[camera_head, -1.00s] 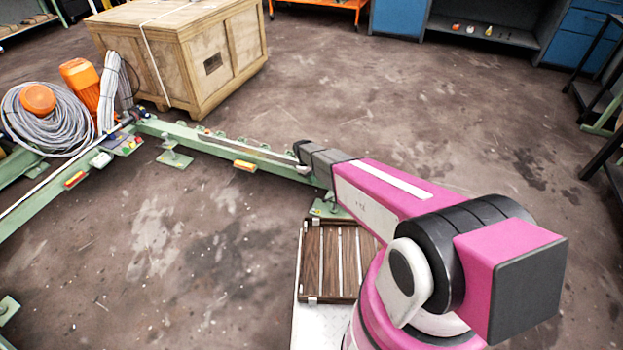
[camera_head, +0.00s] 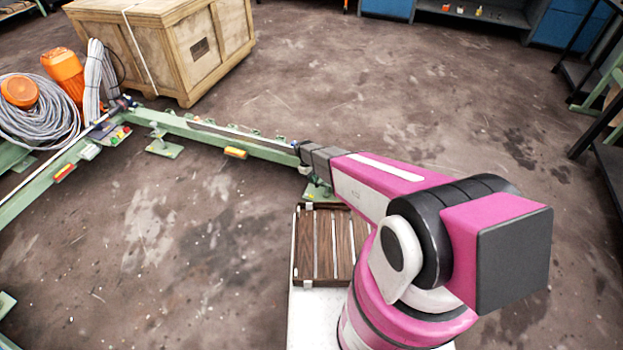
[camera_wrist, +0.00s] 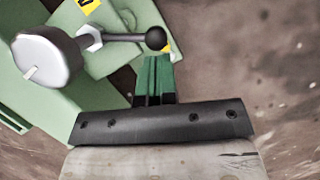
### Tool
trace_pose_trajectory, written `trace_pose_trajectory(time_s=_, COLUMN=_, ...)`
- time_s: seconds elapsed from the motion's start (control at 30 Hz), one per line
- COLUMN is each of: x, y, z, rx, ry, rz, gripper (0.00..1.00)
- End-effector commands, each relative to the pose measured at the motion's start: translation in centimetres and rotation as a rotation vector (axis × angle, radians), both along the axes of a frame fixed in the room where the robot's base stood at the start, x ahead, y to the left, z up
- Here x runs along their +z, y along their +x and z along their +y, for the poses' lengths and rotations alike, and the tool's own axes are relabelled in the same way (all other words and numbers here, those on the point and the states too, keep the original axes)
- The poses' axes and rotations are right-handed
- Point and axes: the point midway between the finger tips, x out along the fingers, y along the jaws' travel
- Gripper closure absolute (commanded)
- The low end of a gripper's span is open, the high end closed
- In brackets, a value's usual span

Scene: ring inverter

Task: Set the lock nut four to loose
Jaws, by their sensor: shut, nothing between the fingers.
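In the wrist view a lever with a black ball knob (camera_wrist: 156,38) runs left to a pale hex nut (camera_wrist: 90,38) beside a round grey knob (camera_wrist: 45,60). They sit on a green plate (camera_wrist: 130,65). A yellow tag (camera_wrist: 87,5) is cut by the top edge, and its mark cannot be read. The green fingertips of my gripper (camera_wrist: 156,62) are together and empty, just below the ball knob in the picture; whether they touch it I cannot tell. In the head view my gripper (camera_head: 301,150) is at the right end of the green rail (camera_head: 225,138).
A wooden crate (camera_head: 165,50) stands behind the rail. A coiled grey cable (camera_head: 35,115) and orange parts (camera_head: 62,70) lie at left. A slatted wooden board (camera_head: 315,245) lies near my arm. The floor in front of the rail is mostly clear.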

Motion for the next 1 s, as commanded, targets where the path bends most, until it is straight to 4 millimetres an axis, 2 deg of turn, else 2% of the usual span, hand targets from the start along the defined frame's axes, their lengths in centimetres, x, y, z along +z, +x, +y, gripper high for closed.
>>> trace_pose_trajectory(time_s=1.0, x=0.0, y=-1.2, z=-0.5, rx=0.155, ry=0.000, rz=0.000, gripper=1.00)
